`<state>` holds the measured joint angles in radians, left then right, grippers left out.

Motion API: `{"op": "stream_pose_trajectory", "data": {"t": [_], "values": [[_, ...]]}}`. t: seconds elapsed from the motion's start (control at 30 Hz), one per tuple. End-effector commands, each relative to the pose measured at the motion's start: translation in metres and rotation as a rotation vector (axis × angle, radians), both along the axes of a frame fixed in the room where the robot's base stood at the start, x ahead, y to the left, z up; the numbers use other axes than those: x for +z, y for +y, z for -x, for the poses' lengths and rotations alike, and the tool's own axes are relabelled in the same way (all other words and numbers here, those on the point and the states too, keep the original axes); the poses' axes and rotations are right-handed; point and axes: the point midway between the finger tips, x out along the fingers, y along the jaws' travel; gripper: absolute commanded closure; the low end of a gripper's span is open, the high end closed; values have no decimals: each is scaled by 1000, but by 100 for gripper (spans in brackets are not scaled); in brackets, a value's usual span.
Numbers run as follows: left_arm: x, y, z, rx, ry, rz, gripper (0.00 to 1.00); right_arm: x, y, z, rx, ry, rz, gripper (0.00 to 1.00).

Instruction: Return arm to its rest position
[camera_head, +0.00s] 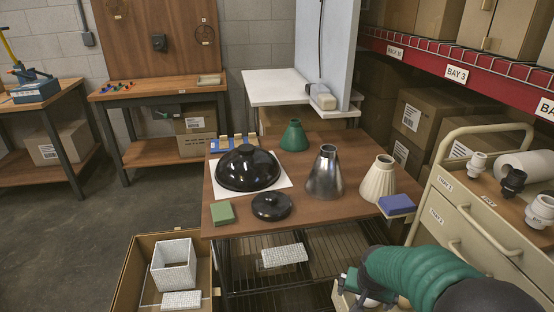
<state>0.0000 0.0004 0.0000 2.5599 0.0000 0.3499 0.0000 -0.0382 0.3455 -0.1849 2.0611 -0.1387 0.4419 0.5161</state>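My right arm comes in at the bottom right in a green ribbed sleeve. Its dark end, where my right gripper (365,288) is, sits low in front of the table's right front corner; the fingers are too hidden to tell open or shut. My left arm is not in view. On the brown table (330,217) a glossy black dome shade (246,166) lies on a white sheet. A black round lamp part with a knob (271,205) is in front of it. A green cone shade (294,136), a silver cone shade (325,174) and a cream ribbed cone shade (379,180) stand upright.
A green block (222,213) and a purple-blue block (396,204) lie near the table's front edge. A cardboard box (128,281) holding a white bin is at the lower left. A beige drawer cart (466,225) with white and black fittings stands right. Open floor is left.

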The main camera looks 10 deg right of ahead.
Motion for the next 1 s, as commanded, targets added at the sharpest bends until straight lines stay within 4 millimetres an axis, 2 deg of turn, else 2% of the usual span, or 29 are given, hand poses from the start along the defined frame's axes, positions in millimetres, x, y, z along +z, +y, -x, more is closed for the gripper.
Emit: {"op": "stream_pose_trajectory", "data": {"t": [0.03, 0.1, 0.3, 0.4, 0.57, 0.8, 0.9, 1.0], "values": [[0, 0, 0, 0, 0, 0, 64, 1, 17, 23, 77, 15, -15, 0], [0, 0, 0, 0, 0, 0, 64, 0, 39, 56, 198, 38, -28, 0], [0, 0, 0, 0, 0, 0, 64, -9, 84, 147, 517, 89, -24, 0], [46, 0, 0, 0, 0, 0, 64, 36, 84, 146, 529, 90, -23, 0], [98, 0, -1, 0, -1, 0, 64, 88, 84, 146, 528, 92, -23, 0], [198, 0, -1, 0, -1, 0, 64, 188, 84, 146, 526, 91, -24, 0], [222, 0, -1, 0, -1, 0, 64, 212, 84, 145, 526, 93, -23, 0], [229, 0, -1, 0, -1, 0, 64, 218, 84, 145, 526, 93, -23, 0]]}}
